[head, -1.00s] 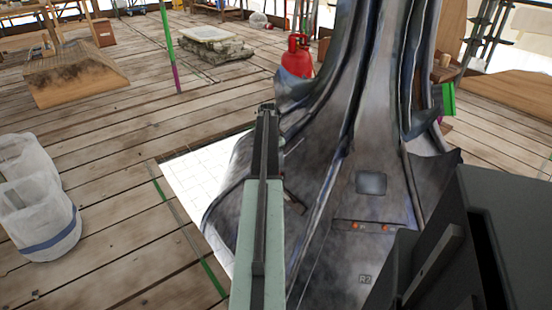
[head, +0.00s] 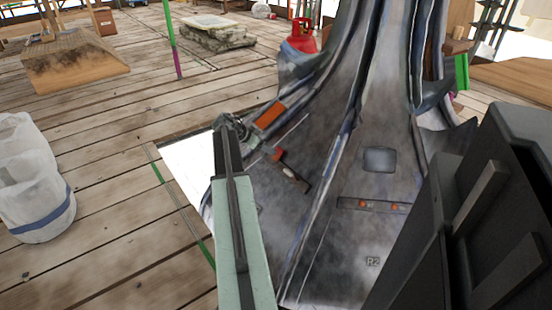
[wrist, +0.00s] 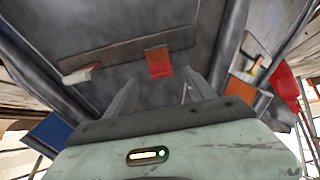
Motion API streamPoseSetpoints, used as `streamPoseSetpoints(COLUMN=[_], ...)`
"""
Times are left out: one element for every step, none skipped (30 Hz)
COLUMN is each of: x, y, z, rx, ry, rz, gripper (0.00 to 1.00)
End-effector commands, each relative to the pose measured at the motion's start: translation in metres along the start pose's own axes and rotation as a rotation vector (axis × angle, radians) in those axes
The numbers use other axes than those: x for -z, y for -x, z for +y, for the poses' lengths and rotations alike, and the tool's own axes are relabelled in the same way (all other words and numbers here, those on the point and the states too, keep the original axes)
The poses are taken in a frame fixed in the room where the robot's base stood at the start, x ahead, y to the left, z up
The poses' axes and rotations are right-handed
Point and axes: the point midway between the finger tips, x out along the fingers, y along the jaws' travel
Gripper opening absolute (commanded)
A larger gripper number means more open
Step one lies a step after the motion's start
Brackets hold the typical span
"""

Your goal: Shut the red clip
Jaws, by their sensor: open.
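The red clip (head: 278,154) sits at the upper end of a dark strip on the grey finial's (head: 330,120) left face. In the wrist view the red clip (wrist: 159,63) sticks out from the strip, with a brown-orange upper part and a brighter red lower flap. A pale clip (head: 290,172) sits lower on the same strip; it also shows at the left in the wrist view (wrist: 82,74). My gripper (wrist: 160,84) is open and empty, its two fingers on either side of the red clip's line, apart from it. In the head view my gripper (head: 232,124) is left of the clip.
An orange panel (head: 270,114) is on the finial just beside my gripper. Another strip with orange clips (head: 372,204) lies on the right face. White bags (head: 38,195) stand at the left. A red gas bottle (head: 301,38) stands behind. The plank floor between is open.

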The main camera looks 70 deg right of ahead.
Motion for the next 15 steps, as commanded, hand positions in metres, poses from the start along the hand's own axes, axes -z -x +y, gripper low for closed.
streamPoseSetpoints(x=[0.000, 0.000, -0.001, -0.001, -0.002, -0.003, -0.003, -0.004, -0.004, -0.004, -0.004, -0.004, -0.004, -0.003, -0.003], y=[-0.002, -0.005, -0.009, -0.013, -0.017, -0.024, -0.029, -0.035, -0.043, -0.049, -0.056, -0.063, -0.068, -0.072, -0.075], z=[0.000, 0.000, 0.000, 0.000, 0.000, -0.001, -0.001, -0.001, -0.001, -0.001, -0.001, -0.001, -0.001, -0.001, -0.001], rx=[-0.001, -0.001, -0.001, -0.001, -0.001, -0.002, -0.002, -0.001, -0.001, -0.001, -0.001, -0.001, -0.001, -0.001, -0.001], ry=[-0.001, -0.001, -0.001, -0.001, 0.000, 0.000, 0.000, 0.000, -0.001, -0.001, -0.001, -0.001, 0.000, 0.000, 0.001], rz=[0.000, -0.001, -0.001, -0.001, -0.001, -0.001, -0.001, -0.001, -0.001, -0.001, -0.001, -0.001, -0.001, -0.001, -0.001], gripper=[0.63, 0.63, 0.63, 0.63, 0.63, 0.63, 0.63, 0.63, 0.63, 0.63, 0.63, 0.63, 0.63, 0.63, 0.63])
